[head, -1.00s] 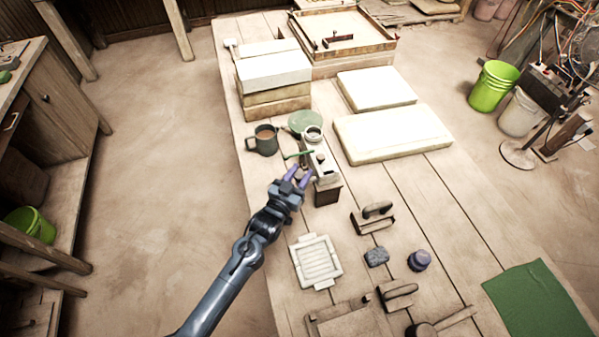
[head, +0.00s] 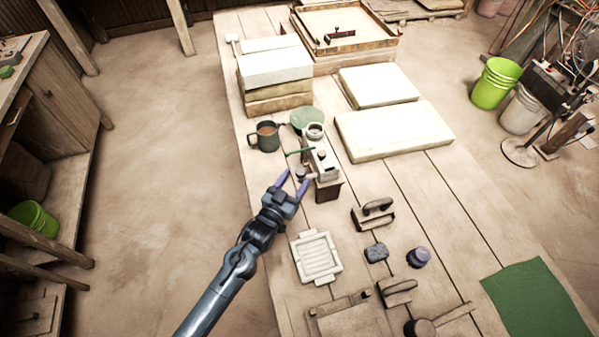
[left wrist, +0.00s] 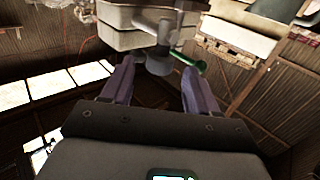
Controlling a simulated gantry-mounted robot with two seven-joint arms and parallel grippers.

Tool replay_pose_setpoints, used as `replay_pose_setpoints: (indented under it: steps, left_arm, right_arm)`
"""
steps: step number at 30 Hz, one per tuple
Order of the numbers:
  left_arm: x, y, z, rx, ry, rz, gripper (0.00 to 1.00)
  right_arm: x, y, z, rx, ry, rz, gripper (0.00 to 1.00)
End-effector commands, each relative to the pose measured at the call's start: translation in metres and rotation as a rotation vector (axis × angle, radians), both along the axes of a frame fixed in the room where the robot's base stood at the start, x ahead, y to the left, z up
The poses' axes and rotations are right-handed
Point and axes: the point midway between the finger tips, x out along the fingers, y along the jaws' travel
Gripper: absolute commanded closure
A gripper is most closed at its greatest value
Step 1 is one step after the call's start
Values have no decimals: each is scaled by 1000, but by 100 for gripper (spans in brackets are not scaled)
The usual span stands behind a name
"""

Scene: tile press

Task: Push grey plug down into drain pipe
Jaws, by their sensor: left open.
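The pale press (head: 325,160) stands near the left edge of the bench on a dark block. A small dark grey round piece, which looks like the plug (head: 300,173), is at its left side. My left gripper (head: 295,179) is open, its two purple fingers spread just in front of that piece. In the left wrist view, a grey cylinder (left wrist: 158,64) under the pale body (left wrist: 130,38) shows beyond and between the open fingers (left wrist: 160,78). I cannot tell plug from drain pipe there, nor how deep the plug sits. A green handle (head: 298,152) sticks out beside it. My right gripper is out of view.
A mug (head: 265,137) and a green bowl (head: 304,117) stand behind the press. Pale slabs (head: 393,130) lie to the right. A white mould (head: 317,258) and several hand tools lie nearer. Open floor is left of the bench.

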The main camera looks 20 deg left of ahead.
Motion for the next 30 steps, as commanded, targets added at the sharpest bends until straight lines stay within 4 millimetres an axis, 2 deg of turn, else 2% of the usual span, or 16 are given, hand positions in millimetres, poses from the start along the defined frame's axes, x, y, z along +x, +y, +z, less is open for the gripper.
replay_pose_setpoints:
  steps: [1,6,12,18,30]
  left_arm:
    - [-11,1,0,0,3,0,41]
    - [-38,4,0,0,1,0,41]
    - [-60,7,0,0,2,0,41]
    - [-67,8,0,0,1,0,41]
    - [-67,7,-1,0,2,0,41]
  right_arm:
    - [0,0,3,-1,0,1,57]
    - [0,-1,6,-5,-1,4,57]
    - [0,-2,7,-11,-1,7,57]
    - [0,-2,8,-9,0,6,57]
    - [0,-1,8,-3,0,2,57]
